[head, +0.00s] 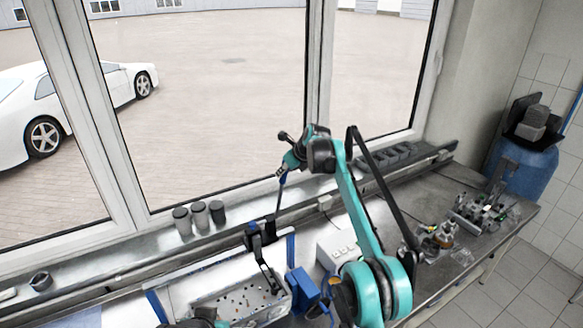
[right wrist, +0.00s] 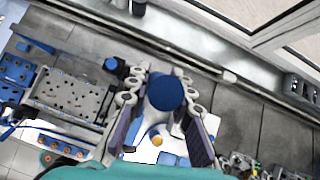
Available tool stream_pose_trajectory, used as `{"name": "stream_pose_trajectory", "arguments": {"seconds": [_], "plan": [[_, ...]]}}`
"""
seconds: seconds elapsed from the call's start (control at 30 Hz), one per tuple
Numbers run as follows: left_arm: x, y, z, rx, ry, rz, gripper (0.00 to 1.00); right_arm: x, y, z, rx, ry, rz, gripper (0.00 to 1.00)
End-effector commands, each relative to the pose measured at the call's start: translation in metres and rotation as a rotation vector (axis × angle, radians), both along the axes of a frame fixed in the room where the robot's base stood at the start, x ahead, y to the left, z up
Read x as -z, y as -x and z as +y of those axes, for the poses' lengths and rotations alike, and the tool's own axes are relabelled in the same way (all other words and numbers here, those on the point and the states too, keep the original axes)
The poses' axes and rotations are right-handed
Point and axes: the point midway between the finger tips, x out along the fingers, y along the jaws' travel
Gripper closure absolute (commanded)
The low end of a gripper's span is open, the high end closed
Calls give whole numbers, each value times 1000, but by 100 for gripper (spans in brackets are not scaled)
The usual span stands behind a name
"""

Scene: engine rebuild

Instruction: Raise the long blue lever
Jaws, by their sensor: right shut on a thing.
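The long blue lever (head: 284,179) shows in the head view as a blue grip on a thin dark rod. The rod stands nearly upright, and its lower end is near a black mount (head: 258,236) beside the metal tray. My right gripper (head: 287,170) is at the top of the lever, by the window. In the right wrist view, the lever's round blue end (right wrist: 165,92) sits between the two fingers, and the gripper is shut on it. The fingers hide part of the grip.
A metal tray (head: 282,302) with small parts stands at the front. Three grey cylinders (head: 199,215) stand on the sill to the left. A white box (head: 327,249) and a blue block (head: 302,290) are to the right. Window frames rise close behind my right gripper.

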Motion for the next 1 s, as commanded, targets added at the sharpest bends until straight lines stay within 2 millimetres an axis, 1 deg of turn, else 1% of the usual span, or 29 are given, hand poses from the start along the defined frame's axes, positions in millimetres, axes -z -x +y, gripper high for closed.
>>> {"name": "stream_pose_trajectory", "arguments": {"seconds": [0.13, 0.5, 0.53, 0.6, 0.87, 1.0], "plan": [[-3, 0, 0, 0, 0, 0, 0, 0, 0, 4, 0, 6, 7, 100], [-3, 0, 0, 0, 0, 0, 0, 1, 0, 4, -1, 7, 9, 100], [-3, 0, 0, 0, 0, 0, 0, 1, 0, 4, -1, 7, 9, 74], [-3, 0, 0, 0, 0, 0, 0, 1, 0, 4, -1, 7, 9, 57], [-4, 0, 0, 0, 0, 0, 0, 0, 0, 4, -1, 6, 8, 57], [-4, 0, 0, 0, 0, 0, 0, -6, 3, 1, 0, 5, 9, 57]]}}
